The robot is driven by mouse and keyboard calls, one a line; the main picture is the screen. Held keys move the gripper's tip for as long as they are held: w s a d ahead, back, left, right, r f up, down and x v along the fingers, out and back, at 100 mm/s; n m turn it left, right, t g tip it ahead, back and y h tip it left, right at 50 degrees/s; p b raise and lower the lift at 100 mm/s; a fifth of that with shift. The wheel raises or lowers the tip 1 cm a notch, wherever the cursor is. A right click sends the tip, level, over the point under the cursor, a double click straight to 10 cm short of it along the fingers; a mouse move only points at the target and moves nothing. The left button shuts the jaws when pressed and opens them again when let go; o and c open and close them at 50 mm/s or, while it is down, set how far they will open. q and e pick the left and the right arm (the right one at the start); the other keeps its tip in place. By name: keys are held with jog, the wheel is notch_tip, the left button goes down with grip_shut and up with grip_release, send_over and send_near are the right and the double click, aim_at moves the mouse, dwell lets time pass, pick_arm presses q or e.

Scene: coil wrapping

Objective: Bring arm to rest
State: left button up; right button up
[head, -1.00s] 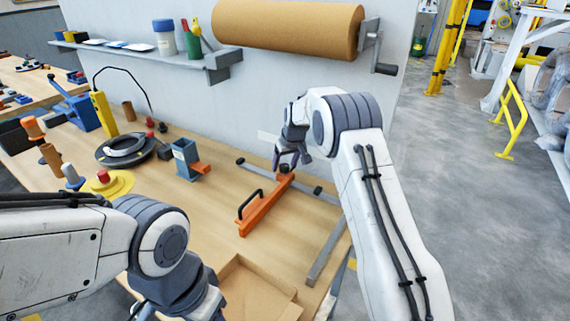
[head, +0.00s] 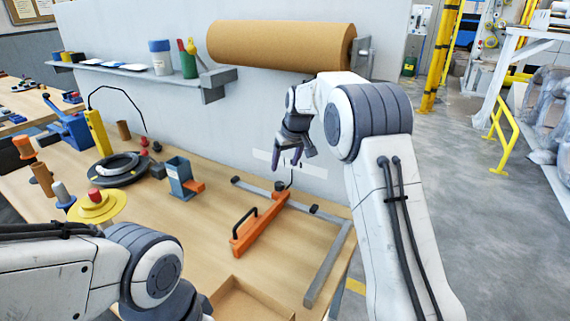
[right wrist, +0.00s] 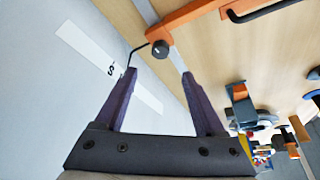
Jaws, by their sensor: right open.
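My right gripper (head: 288,158) hangs in the air near the back wall, above the far end of the orange bar tool (head: 258,226) with its black handle. Its jaws are open and empty. In the right wrist view the two dark fingers (right wrist: 158,82) stand apart, with the orange tool (right wrist: 190,18) and its black knob beyond them. My left arm comes in at the lower left of the head view. Its gripper lies outside the picture.
A grey metal frame (head: 330,262) lies at the table's right edge. A blue holder (head: 180,178), a black coil (head: 115,170) and a yellow disc stand (head: 98,208) are on the left. A cardboard box (head: 240,302) is in front. A brown paper roll (head: 280,45) hangs above.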

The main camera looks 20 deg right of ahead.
jog(key=s+a+r+n+g, duration=0.2)
jog(key=s+a+r+n, duration=0.1)
jog(key=s+a, duration=1.5)
jog(key=s+d+f+n+g, duration=0.1)
jog(key=s+f, duration=0.1)
jog(key=s, duration=1.2)
jog(key=s+d+f+n+g, duration=0.1)
jog(key=s+d+f, duration=0.1)
jog(key=s, duration=1.1)
jog(key=shift+s+f+g, duration=0.3)
jog(key=shift+s+f, duration=0.1)
jog(key=shift+f, duration=0.15)
